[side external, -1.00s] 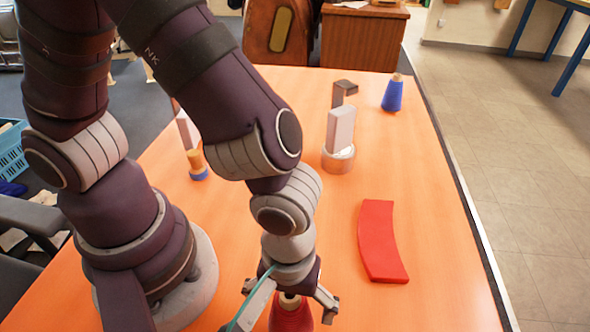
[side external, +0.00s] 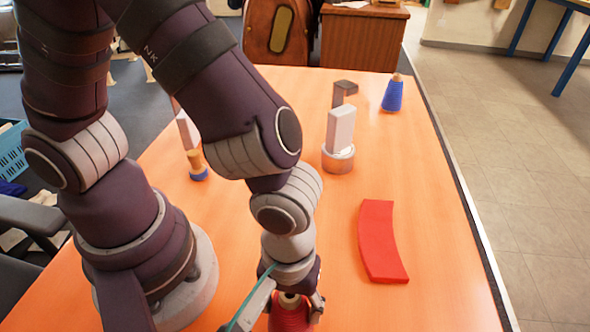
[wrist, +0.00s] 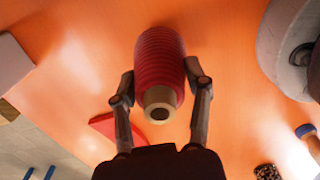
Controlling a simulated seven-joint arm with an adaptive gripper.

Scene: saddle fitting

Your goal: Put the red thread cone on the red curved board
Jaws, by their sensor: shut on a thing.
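The red thread cone (side external: 290,314) stands at the front of the orange table, partly hidden by my gripper and cut by the frame's lower edge. In the wrist view the cone (wrist: 160,62) shows ribbed red thread and a tan tip with a dark hole. My gripper (wrist: 162,82) is shut on the cone, one finger on each side; it also shows in the side view (side external: 292,296). The red curved board (side external: 380,242) lies flat on the table to the right of my gripper. Part of the board (wrist: 105,126) shows behind the left finger in the wrist view.
A blue cone (side external: 392,94) stands at the far right. A white block (side external: 340,128) sits on a round tin (side external: 338,159), with a dark bracket (side external: 345,90) behind. A small blue and tan item (side external: 197,166) stands left. The table between cone and board is clear.

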